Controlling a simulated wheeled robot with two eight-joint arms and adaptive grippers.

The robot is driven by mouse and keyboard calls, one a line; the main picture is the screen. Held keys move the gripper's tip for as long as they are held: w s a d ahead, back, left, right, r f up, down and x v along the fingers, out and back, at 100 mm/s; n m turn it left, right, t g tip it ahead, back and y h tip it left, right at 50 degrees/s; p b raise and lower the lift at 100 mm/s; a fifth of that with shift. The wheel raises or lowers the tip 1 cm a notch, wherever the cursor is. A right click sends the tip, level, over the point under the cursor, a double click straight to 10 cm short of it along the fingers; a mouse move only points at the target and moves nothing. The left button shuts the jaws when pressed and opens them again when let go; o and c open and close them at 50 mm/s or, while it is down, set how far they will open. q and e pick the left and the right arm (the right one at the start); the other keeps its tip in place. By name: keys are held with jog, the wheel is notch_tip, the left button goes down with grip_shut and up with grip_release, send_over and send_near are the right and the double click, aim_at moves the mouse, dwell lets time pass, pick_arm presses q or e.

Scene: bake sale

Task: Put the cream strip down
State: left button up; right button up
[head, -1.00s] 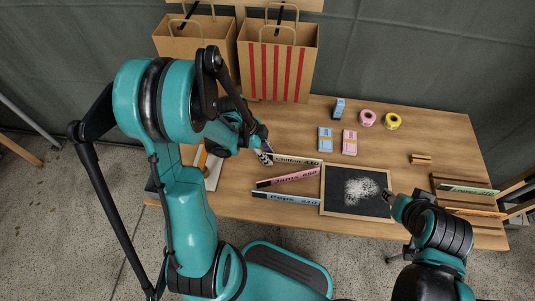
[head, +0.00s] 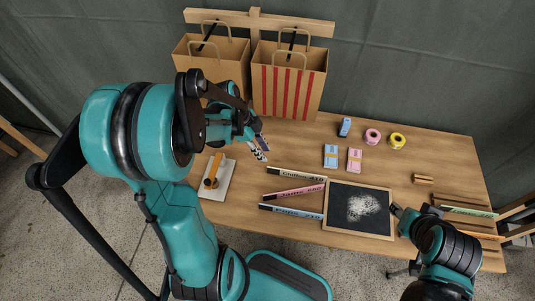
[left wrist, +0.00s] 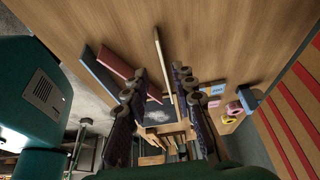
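The cream strip (head: 296,173), with dark lettering and a black left end, lies on the table above the pink strip (head: 294,192) and blue strip (head: 291,211). My left gripper (head: 259,148) is above and left of the cream strip's left end, apart from it. In the left wrist view its two fingers (left wrist: 158,105) stand wide apart with nothing held between them. The cream strip (left wrist: 162,62) shows beyond the fingers, lying on the wood. My right gripper (head: 399,211) is by the chalkboard's right edge; its fingers are too small to read.
A framed chalkboard (head: 343,230) with a white smudge lies right of the strips. A white board with an orange-handled tool (head: 212,172) lies at the left. Paper bags (head: 288,85) stand behind. Blue and pink packs (head: 354,160) and tape rolls (head: 398,139) lie further right.

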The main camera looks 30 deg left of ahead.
pick_arm(q)
jog(key=s+d+r+n+t+y, duration=0.2)
jog(key=s+d+r+n+t, duration=0.1)
jog(key=r+n, duration=0.2)
jog(key=s+d+r+n+t+y, duration=0.2)
jog(key=r+n, duration=0.4)
jog(key=n, duration=0.3)
jog(key=shift+s+d+r+n+t, duration=0.3)
jog(key=shift+s+d+n+t, duration=0.15)
jog(key=shift+s+d, duration=0.5)
jog(key=shift+w+d, duration=0.15)
